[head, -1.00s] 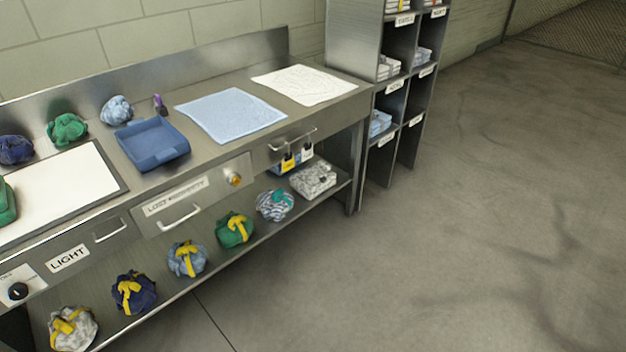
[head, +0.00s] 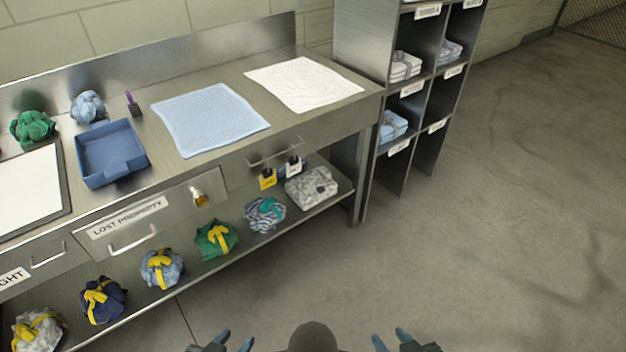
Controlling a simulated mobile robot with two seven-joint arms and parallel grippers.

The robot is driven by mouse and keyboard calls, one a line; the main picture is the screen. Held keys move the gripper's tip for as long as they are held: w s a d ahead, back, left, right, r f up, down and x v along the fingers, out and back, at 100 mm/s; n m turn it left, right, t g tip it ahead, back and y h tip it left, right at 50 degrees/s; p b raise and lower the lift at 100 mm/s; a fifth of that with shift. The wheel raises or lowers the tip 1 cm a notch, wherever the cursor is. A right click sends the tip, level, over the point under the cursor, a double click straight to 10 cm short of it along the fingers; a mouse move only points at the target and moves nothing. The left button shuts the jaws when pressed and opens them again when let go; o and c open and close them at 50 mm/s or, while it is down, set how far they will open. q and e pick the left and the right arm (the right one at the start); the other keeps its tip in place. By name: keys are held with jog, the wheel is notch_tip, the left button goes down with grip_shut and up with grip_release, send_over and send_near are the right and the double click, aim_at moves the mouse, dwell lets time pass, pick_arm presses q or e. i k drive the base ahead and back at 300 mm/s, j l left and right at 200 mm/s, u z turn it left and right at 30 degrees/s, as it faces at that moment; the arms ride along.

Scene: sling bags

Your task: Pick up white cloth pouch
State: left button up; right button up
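A whitish, grey-patterned cloth pouch (head: 40,328) with a yellow strap sits on the lower shelf at the bottom left, partly cut off by the picture edge. My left gripper (head: 234,342) shows at the bottom edge with its blue fingertips apart, empty. My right gripper (head: 391,339) is also at the bottom edge, fingertips apart and empty. Both grippers are in front of the bench, well to the right of the pouch and touching nothing visible.
A navy pouch (head: 103,300), a blue pouch (head: 161,268), a green pouch (head: 216,239) and a striped pouch (head: 265,214) line the lower shelf (head: 325,208). The steel bench (head: 215,75) overhangs them. A cubby rack (head: 362,55) stands at right. The floor at right is clear.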

aim_at(305, 202)
jog(key=i+l+u, duration=0.1)
jog(key=i+l, duration=0.4)
jog(key=l, duration=0.2)
jog(key=i+l+u, duration=0.25)
jog(key=i+l, duration=0.2)
jog(key=l, duration=0.25)
jog(key=i+l, duration=0.2)
jog(key=l, duration=0.2)
jog(key=i+l+u, duration=0.15)
jog(key=l, duration=0.25)
jog(key=i+l+u, duration=0.1)
jog(key=i+l, duration=0.15)
jog(key=l, duration=0.15)
jog(key=i+l, duration=0.15)
jog(key=l, duration=0.3)
jog(key=i+l+u, duration=0.2)
jog(key=i+l, duration=0.35)
jog(key=i, duration=0.15)
